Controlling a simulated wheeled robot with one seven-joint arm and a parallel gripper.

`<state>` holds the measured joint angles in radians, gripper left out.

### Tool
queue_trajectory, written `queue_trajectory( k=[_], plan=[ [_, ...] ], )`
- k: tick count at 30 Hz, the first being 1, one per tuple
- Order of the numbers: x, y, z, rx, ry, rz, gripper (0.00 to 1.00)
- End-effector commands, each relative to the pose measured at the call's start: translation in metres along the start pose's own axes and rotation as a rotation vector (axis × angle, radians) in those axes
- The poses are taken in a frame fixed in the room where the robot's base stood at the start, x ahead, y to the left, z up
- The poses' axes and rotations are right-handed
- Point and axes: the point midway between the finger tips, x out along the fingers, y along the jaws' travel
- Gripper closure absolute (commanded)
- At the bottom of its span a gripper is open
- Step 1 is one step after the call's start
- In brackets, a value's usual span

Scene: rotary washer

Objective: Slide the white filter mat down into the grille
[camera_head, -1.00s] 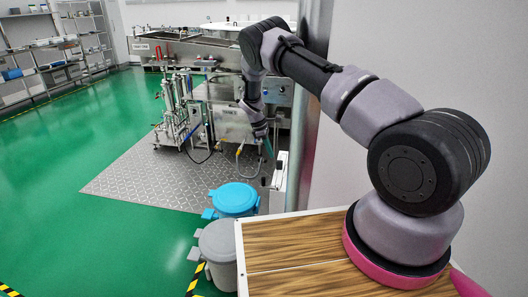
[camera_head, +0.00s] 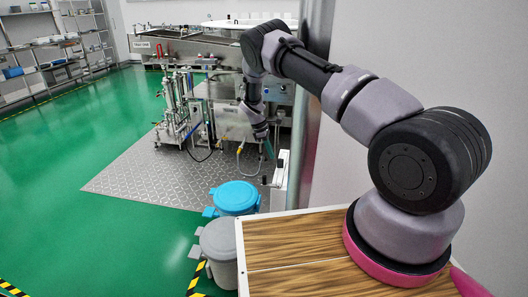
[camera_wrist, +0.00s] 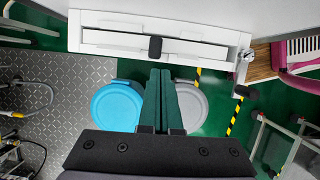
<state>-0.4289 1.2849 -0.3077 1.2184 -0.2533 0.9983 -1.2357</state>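A long white housing (camera_wrist: 100,20) lies across the top of the wrist view, probably the grille, with recessed slots along it. A white strip (camera_wrist: 200,50) sits inside its frame and may be the filter mat; I cannot tell them apart for sure. A black knob (camera_wrist: 155,47) sticks out at the strip's middle. My gripper (camera_wrist: 159,70) has two dark green fingers side by side, apparently shut, with nothing visible between them. Their tips point at the housing just below the knob; contact cannot be told. In the head view a white piece (camera_head: 281,168) shows beside the wall edge, near my gripper (camera_head: 269,151).
A blue-lidded bin (camera_head: 236,197) and a grey-lidded bin (camera_head: 219,240) stand below, beside the wooden-topped table (camera_head: 290,240). Steel washer equipment (camera_head: 180,110) stands on a metal floor plate (camera_head: 150,180). The green floor at left is clear.

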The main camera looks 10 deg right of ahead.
Motion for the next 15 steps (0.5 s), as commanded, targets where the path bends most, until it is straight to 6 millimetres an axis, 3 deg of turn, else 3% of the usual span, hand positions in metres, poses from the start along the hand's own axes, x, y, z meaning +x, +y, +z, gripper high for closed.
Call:
queue_trajectory(
  k=[1,5,6,9,15],
  plan=[
    [0.0103,0.0041,0.0111,0.017,-0.005,-0.011,1.0],
    [0.0118,0.0041,0.0105,0.017,-0.005,-0.011,1.0],
    [0.012,0.0041,0.0104,0.017,-0.005,-0.011,0.96],
    [0.0118,0.0041,0.0104,0.017,-0.005,-0.011,0.65],
    [0.0118,0.0041,0.0104,0.017,-0.005,-0.011,0.65]
  ],
)
